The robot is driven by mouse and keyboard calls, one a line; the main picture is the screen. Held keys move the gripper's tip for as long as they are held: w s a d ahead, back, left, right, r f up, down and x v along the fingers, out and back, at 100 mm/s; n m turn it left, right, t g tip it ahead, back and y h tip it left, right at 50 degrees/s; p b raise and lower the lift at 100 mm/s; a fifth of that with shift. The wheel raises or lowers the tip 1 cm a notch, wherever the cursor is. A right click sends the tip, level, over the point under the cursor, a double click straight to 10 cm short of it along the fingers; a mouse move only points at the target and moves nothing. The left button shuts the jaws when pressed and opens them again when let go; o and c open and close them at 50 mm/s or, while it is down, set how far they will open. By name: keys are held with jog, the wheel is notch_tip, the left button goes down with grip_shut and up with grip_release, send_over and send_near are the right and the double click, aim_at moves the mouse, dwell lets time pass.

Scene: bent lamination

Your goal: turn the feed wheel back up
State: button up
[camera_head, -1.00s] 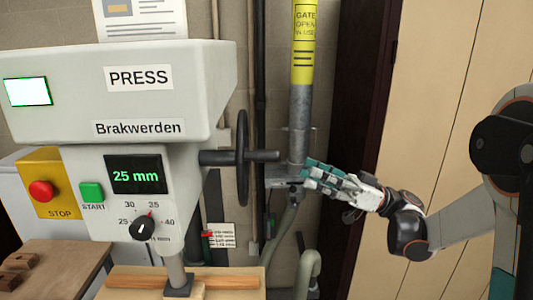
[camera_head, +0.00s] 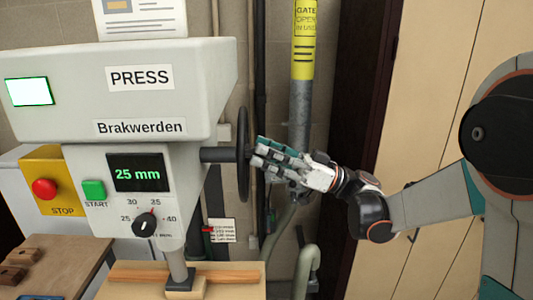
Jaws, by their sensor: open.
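The feed wheel (camera_head: 243,158) is a dark wheel seen nearly edge-on, on a shaft (camera_head: 217,155) out of the right side of the press (camera_head: 150,95). My gripper (camera_head: 258,153) is open just to the right of the wheel, its fingers pointing left and overlapping the place where the wheel's handle showed. Whether the fingers touch the handle or wheel cannot be told. The press display (camera_head: 137,173) reads 25 mm. The dial knob (camera_head: 144,224) sits below it.
A grey pipe (camera_head: 300,110) with a yellow gate sign (camera_head: 304,40) stands behind my gripper. A red STOP button (camera_head: 44,188) and green START button (camera_head: 93,190) are on the left. A wooden strip (camera_head: 225,279) lies under the ram (camera_head: 178,273).

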grip_shut()
jog(key=shift+r, duration=0.1)
jog(key=shift+w+r+m+t+p, duration=0.2)
jog(key=shift+w+r+m+t, duration=0.25)
jog(key=shift+m, duration=0.35)
jog(key=shift+w+r+m+t+p, duration=0.15)
jog(key=shift+r+m+t, duration=0.1)
jog(key=shift+r+m, duration=0.4)
jog(key=w+r+m+t+h+p, duration=0.1)
jog(key=w+r+m+t+h, duration=0.3)
jog(key=w+m, duration=0.7)
jog(key=shift+d+m+h+p, duration=0.3)
jog(key=shift+m+p, duration=0.1)
jog(key=shift+m, duration=0.95)
